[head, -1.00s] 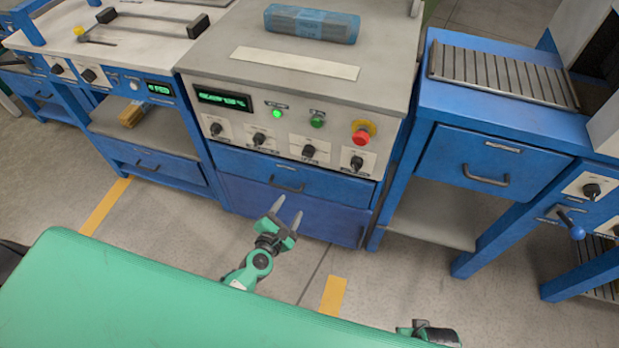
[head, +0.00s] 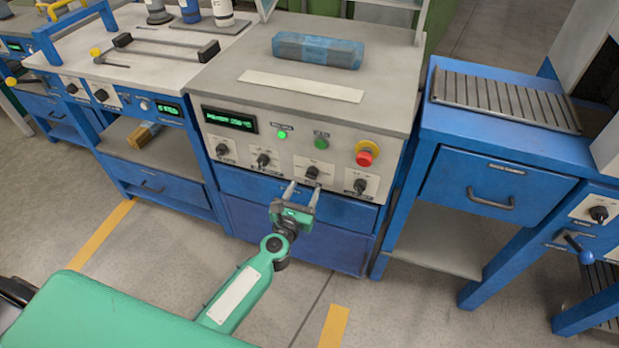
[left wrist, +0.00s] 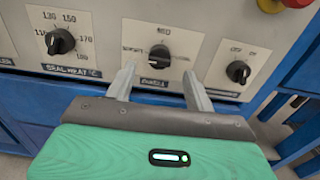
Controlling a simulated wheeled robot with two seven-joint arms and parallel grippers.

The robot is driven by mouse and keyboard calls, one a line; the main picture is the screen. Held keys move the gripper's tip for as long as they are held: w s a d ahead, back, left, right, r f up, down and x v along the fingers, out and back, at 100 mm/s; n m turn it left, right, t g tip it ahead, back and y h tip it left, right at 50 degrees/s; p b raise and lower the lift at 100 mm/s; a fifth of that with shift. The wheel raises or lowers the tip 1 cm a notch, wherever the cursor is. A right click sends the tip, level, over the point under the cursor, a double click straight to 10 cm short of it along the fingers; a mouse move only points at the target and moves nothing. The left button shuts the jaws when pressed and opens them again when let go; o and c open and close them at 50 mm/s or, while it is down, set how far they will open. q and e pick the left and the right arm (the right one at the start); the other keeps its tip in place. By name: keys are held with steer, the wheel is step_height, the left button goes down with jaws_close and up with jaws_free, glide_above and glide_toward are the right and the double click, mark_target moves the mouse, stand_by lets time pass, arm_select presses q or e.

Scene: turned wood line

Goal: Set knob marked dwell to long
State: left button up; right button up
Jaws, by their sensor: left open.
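The control panel (head: 290,140) on the front of the grey-topped machine carries a row of several black knobs. The third knob from the left (head: 311,172) is the dwell knob; it also shows in the left wrist view (left wrist: 159,56). There its plate reads SHORT at left and MED at top; the right side is partly hidden by a finger, and I cannot tell its exact pointing. My left gripper (head: 302,189) is open and empty, just below and in front of this knob; its fingers (left wrist: 158,73) straddle the knob's lower area without visible contact. My right gripper is not in view.
A seal heat knob (left wrist: 60,41) sits to the left and an off-on knob (left wrist: 238,71) to the right. A red emergency button (head: 367,154) is above right. A blue-wrapped bundle (head: 318,50) lies on the machine top. The display (head: 229,119) is lit green.

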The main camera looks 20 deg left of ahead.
mark_target(310, 178)
arm_select(q)
steer(key=shift+w, duration=2.65)
steer(key=shift+d, duration=0.1)
steer(key=c, duration=1)
